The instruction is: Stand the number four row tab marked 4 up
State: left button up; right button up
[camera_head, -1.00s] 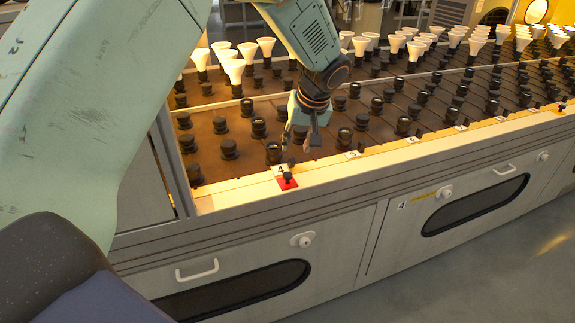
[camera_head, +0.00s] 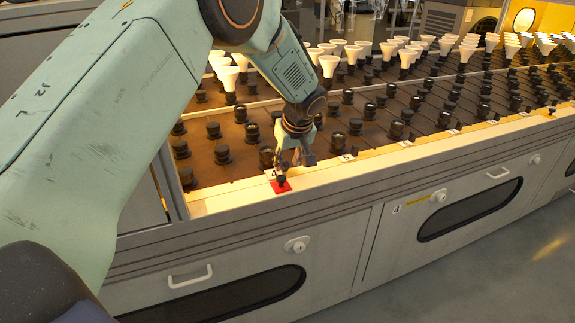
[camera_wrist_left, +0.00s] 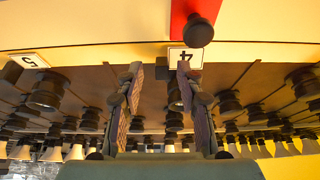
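The number four row tab is a red plate (camera_head: 274,188) with a black knob (camera_head: 281,181), on the cream ledge at the front of the rack. It appears to lie flat. In the left wrist view the red plate (camera_wrist_left: 179,20) and knob (camera_wrist_left: 199,31) are at the top, beside a white label marked 4 (camera_wrist_left: 184,58). My left gripper (camera_head: 294,167) is just behind the tab, fingers pointing down. In the wrist view my left gripper (camera_wrist_left: 158,72) has its fingers apart with nothing held; the right finger is close to the label, contact unclear. My right gripper is out of view.
Black sockets (camera_head: 266,157) stand in rows on the brown rack behind the ledge, several with white bulbs (camera_head: 228,77). A label marked 5 (camera_wrist_left: 29,61) lies along the ledge. Drawers with handles (camera_head: 190,277) are below. The floor at the right is clear.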

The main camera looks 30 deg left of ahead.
pick_arm(q)
jog(key=shift+a+f, duration=0.25)
jog(key=shift+f, duration=0.05)
jog(key=shift+c, duration=0.4)
jog(key=shift+d, duration=0.1)
jog(key=shift+c, duration=0.7)
grip_shut()
